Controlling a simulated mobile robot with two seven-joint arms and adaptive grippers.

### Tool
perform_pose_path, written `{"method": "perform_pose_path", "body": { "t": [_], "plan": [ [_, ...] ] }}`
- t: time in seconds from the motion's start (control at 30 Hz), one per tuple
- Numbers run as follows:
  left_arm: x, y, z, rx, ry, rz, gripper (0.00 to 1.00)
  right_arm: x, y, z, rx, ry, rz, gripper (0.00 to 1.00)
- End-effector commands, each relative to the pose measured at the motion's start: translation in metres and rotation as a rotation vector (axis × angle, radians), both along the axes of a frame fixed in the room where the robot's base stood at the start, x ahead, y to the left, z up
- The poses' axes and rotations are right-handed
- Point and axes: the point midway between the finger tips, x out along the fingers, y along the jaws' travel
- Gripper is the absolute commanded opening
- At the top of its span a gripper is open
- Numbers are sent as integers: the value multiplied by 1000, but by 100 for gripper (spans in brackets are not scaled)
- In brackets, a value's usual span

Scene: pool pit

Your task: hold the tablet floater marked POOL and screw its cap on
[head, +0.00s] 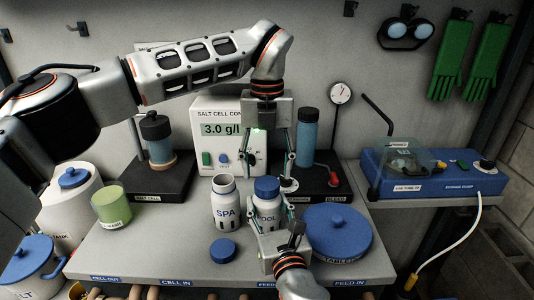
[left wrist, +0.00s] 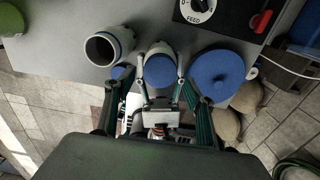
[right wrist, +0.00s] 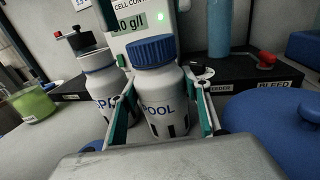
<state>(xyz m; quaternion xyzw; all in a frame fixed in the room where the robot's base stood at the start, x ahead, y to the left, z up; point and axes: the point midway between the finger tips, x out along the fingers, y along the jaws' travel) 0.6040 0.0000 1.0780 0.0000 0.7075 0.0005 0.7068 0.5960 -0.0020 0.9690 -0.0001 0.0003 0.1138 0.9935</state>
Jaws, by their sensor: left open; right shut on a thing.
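The white tablet floater marked POOL (head: 267,212) stands upright on the bench, its lettering clear in the right wrist view (right wrist: 160,103). A blue ribbed cap (head: 267,187) sits level on its mouth; whether it is threaded tight I cannot tell. My right gripper (head: 270,222) is shut on the floater's body from the front, one finger each side. My left gripper (head: 269,170) points down above the cap, open, with its fingers either side. In the left wrist view the cap (left wrist: 159,71) lies between those fingers, with no clear contact.
An uncapped white SPA floater (head: 225,205) stands close on the left, with a loose blue cap (head: 222,250) before it. A wide blue lid marked TABLETS (head: 338,232) is close on the right. A green cup (head: 112,206) stands further left. The salt cell controller (head: 225,135) is behind.

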Motion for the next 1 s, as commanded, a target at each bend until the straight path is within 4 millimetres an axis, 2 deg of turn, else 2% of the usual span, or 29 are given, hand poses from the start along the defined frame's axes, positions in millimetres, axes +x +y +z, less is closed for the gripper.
{"method": "perform_pose_path", "body": {
  "t": [0.1,0.3,0.67,0.8,0.83,1.0],
  "plan": [
    [-1,0,-18,-2,2,-1,54,0,0,0,0,0,0,0],
    [0,0,-34,-1,0,-1,54,0,0,0,0,0,0,0],
    [0,0,-38,-1,-1,0,54,0,0,0,0,0,0,0],
    [0,0,-37,-1,-1,0,18,0,0,0,0,0,0,0],
    [0,0,-37,-1,-1,0,14,0,0,0,0,0,0,0],
    [0,0,-37,-1,-1,-1,14,0,0,0,0,0,0,0]
  ]
}}
